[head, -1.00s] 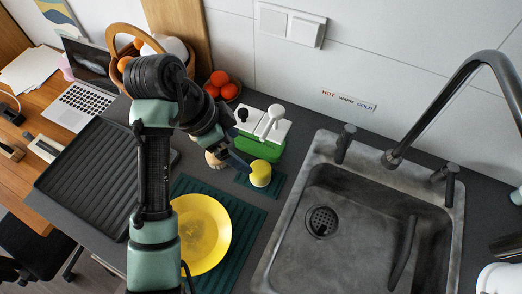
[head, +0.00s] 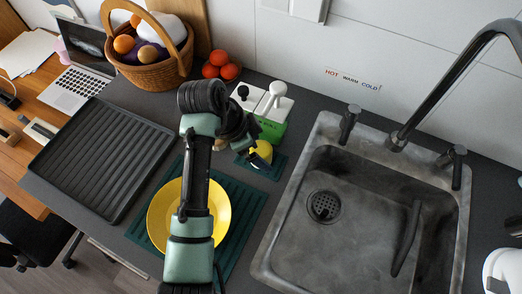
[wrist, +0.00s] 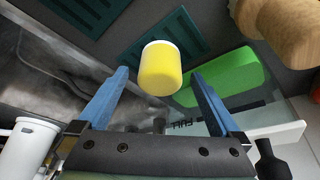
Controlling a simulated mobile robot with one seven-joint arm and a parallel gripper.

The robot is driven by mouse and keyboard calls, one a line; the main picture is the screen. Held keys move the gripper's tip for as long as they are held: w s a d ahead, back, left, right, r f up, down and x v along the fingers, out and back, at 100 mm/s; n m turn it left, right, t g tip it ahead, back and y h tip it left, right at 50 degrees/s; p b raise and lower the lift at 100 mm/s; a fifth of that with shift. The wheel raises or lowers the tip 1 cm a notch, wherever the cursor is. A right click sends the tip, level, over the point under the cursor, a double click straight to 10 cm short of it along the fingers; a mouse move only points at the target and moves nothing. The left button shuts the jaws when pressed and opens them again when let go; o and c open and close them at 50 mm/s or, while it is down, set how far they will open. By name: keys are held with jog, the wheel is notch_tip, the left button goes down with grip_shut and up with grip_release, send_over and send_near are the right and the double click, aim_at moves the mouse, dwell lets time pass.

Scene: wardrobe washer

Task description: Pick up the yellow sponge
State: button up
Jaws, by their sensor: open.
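The yellow sponge (head: 263,149) stands on a small dark green mat (head: 271,170) beside the sink, partly hidden behind my arm in the head view. In the wrist view the sponge (wrist: 160,70) is a short yellow cylinder with a white end. My gripper (wrist: 160,78) is open, with its two blue fingers apart. The sponge shows between and just beyond the fingertips, with a gap on each side. Contact cannot be made out. In the head view my gripper (head: 249,146) is at the sponge, its fingers mostly hidden.
A green-and-white dispenser caddy (head: 267,105) stands close behind the sponge. A wooden brush head (wrist: 280,22) is near it in the wrist view. A yellow plate (head: 160,218) lies on a ribbed green mat under my arm. The sink (head: 345,240) is open to the right.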

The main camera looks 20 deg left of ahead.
aim_at(258, 150)
jog(key=shift+f, duration=0.1)
jog(key=c, duration=1.4)
jog(key=shift+s+r, duration=0.1)
jog(key=shift+r, duration=0.15)
notch_tip(258, 150, up, 6)
jog(key=shift+r+b, duration=0.25)
jog(key=shift+b, duration=0.4)
jog(key=shift+s+a+p, duration=0.15)
jog(key=shift+s+p, duration=2.8)
jog(key=shift+s, duration=2)
jog(key=shift+s+a+p, duration=0.1)
jog(key=shift+s+p, duration=2.85)
jog(key=shift+s, duration=2)
